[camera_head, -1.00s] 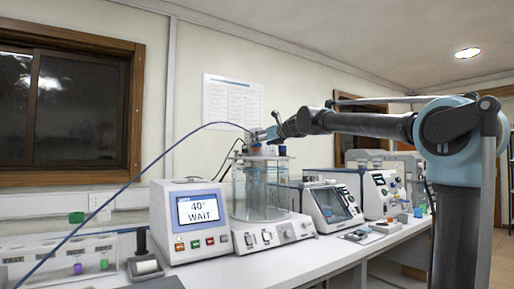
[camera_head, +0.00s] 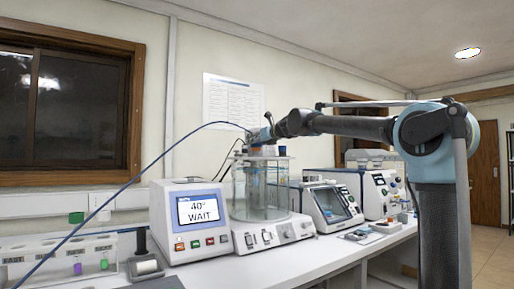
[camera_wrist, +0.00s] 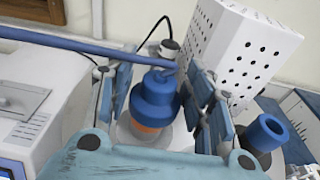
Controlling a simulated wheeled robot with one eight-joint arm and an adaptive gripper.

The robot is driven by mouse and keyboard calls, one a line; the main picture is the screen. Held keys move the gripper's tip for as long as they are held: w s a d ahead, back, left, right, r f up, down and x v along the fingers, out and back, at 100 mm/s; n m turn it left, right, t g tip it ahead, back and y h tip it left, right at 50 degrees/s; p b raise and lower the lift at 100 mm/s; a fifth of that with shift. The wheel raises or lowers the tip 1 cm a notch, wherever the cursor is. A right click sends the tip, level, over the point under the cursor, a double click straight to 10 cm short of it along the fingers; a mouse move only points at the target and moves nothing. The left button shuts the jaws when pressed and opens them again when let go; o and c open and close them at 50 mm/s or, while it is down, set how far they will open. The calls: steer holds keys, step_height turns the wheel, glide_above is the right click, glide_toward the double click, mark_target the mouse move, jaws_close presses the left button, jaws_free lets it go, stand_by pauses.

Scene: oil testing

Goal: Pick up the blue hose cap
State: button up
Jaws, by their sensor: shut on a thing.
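The blue hose cap (camera_wrist: 155,98) stands upright between the two fingers of my gripper (camera_wrist: 163,82) in the wrist view. The blue hose runs from the top of the cap to the left. An orange part (camera_wrist: 146,130) shows just under the cap, above a pale vessel top. My gripper is shut on the cap. In the head view my gripper (camera_head: 262,136) is over the top of the glass bath (camera_head: 262,190), and the cap itself is hard to make out there.
A second blue cylinder (camera_wrist: 266,133) stands to the right in the wrist view, beside a white perforated box (camera_wrist: 245,50). The controller reading "40° WAIT" (camera_head: 190,220) stands left of the bath. Other instruments (camera_head: 330,205) stand to the right on the white bench (camera_head: 265,267).

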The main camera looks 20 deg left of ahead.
step_height(320, 180, up, 10)
steer(key=shift+f, duration=0.1)
stand_by(0.6)
